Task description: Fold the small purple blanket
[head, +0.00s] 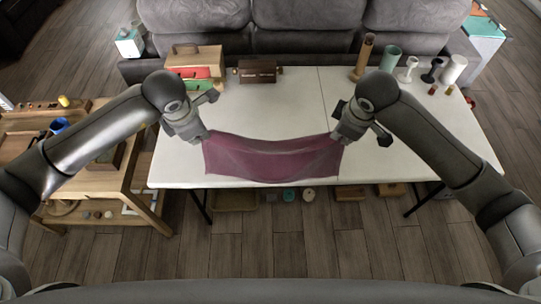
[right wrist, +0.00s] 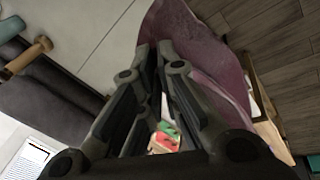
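The small purple blanket (head: 272,160) hangs stretched between my two grippers above the front part of the white table. Its middle sags in a curve, and its lower edge hangs at the table's front edge. My left gripper (head: 205,137) is shut on its left upper corner. My right gripper (head: 338,137) is shut on its right upper corner. In the right wrist view the fingers (right wrist: 153,50) are close together at the blanket (right wrist: 205,45), which hangs away to the right. The fingertips are partly hidden by the cloth.
The white table (head: 290,100) is clear behind the blanket. A wooden box (head: 194,58) and a dark sign block (head: 258,72) stand at its back left. Several cylinders and holders, including a green cup (head: 390,58), stand at the back right. A wooden shelf unit (head: 100,180) is at left.

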